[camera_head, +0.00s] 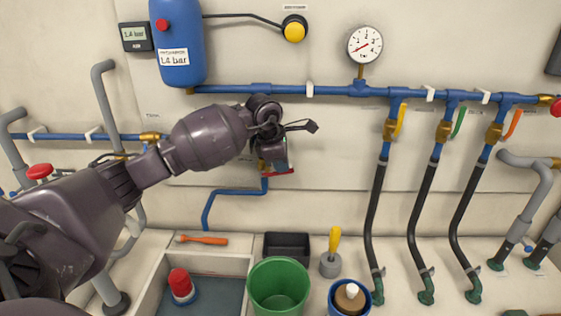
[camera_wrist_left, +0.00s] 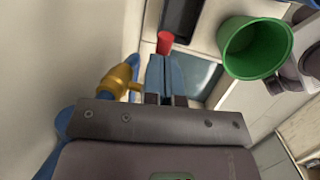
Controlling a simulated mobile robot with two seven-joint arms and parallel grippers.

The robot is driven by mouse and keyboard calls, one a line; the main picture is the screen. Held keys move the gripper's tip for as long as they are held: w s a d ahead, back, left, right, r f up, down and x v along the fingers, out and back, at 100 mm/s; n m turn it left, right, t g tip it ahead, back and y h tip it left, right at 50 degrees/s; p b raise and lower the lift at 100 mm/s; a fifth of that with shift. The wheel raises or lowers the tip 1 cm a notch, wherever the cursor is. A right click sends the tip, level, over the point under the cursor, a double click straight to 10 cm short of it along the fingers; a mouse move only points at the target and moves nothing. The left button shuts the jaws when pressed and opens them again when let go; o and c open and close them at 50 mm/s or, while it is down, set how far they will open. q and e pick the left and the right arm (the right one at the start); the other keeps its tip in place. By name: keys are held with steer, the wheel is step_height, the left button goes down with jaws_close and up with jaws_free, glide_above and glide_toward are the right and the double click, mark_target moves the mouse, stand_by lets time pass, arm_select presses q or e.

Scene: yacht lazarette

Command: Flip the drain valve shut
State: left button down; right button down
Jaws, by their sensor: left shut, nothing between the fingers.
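The drain valve is a brass body on the blue pipe by the wall, best seen in the left wrist view (camera_wrist_left: 115,82). Its red lever (camera_head: 281,172) lies about level, pointing right across the line of the pipe. The lever's end also shows beyond my fingertips in the left wrist view (camera_wrist_left: 165,42). My left gripper (camera_head: 280,163) is shut and empty, pointing down just above the lever. Its fingers hide part of the valve and lever, so I cannot tell whether they touch. My right gripper is not in view.
A blue drain pipe (camera_head: 235,191) bends down the wall below the valve. Below stand a green bucket (camera_head: 280,289), a black tray (camera_head: 287,246) and a sunken tray with a red-capped item (camera_head: 181,284). Hoses with brass valves (camera_head: 390,128) hang at right.

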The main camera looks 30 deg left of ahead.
arm_select(q)
steer(key=shift+w+d+f+y, duration=0.1)
steer(key=shift+d+f+y, duration=0.1)
steer(key=shift+y, duration=0.2)
steer(key=shift+w+f+g+b, duration=0.1)
steer(key=shift+f+g+b, duration=0.1)
steer(key=shift+g+b, duration=0.2)
steer(key=shift+d+f+y+b, duration=0.2)
steer(key=shift+f+y+b, duration=0.1)
steer(key=shift+f+b, duration=0.2)
steer(key=shift+r, duration=0.1)
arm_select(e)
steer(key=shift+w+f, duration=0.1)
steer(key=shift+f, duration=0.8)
